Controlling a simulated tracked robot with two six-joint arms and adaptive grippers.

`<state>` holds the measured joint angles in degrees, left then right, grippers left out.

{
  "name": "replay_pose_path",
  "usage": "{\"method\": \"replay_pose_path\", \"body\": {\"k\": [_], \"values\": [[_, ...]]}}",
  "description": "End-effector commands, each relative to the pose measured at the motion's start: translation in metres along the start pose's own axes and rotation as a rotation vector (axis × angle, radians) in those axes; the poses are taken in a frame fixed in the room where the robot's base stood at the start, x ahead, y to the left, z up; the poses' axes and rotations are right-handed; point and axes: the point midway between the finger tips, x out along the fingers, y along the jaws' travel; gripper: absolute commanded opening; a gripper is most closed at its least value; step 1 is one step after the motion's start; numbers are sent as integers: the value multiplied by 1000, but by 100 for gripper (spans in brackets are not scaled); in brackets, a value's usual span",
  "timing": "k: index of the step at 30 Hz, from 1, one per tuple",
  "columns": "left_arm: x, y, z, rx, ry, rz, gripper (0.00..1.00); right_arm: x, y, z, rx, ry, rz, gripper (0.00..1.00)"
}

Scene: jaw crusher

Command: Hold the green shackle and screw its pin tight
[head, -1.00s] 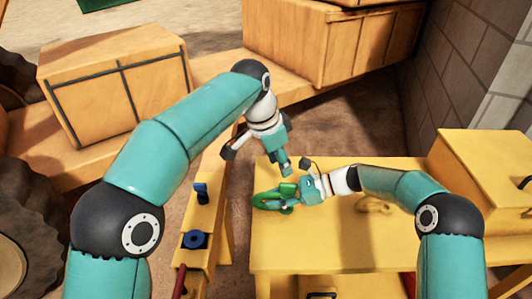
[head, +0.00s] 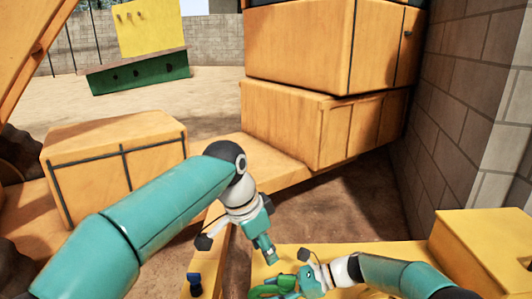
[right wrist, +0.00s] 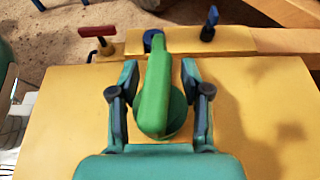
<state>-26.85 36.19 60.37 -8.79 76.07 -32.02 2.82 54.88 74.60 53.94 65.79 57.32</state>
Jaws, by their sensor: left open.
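The green shackle (head: 268,289) is at the bottom edge of the head view, over the yellow table, partly cut off. In the right wrist view the shackle (right wrist: 154,95) stands end-on between the two fingers of my right gripper (right wrist: 159,72). The fingertips are apart with green between them; I cannot tell whether the fingers press on it. My right gripper (head: 300,282) comes in from the right in the head view. My left gripper (head: 268,257) is open, pointing down just above the shackle, apart from it. The pin cannot be made out clearly.
The yellow table (right wrist: 262,120) is mostly clear around the shackle. A yellow beam beyond it carries a red handle (right wrist: 97,31), a blue handle (right wrist: 210,22) and a blue knob (right wrist: 153,40). A yellow box (head: 482,245) sits at right. Orange machine blocks (head: 318,125) stand behind.

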Motion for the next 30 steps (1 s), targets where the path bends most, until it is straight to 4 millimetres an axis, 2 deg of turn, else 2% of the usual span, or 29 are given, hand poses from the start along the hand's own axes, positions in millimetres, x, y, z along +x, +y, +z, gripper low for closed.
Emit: {"method": "replay_pose_path", "body": {"k": [3,11,16,20,30], "values": [[0,0,0,0,0,0,43,0,0,0,0,1,0,66],[0,0,0,0,0,0,43,0,0,-1,1,1,1,66],[0,0,0,0,0,0,43,-10,-1,-1,1,1,-2,66],[0,0,0,0,0,0,43,-29,-1,-1,1,2,-4,66],[0,0,0,0,0,0,43,-95,-1,-2,0,2,-3,66]]}}
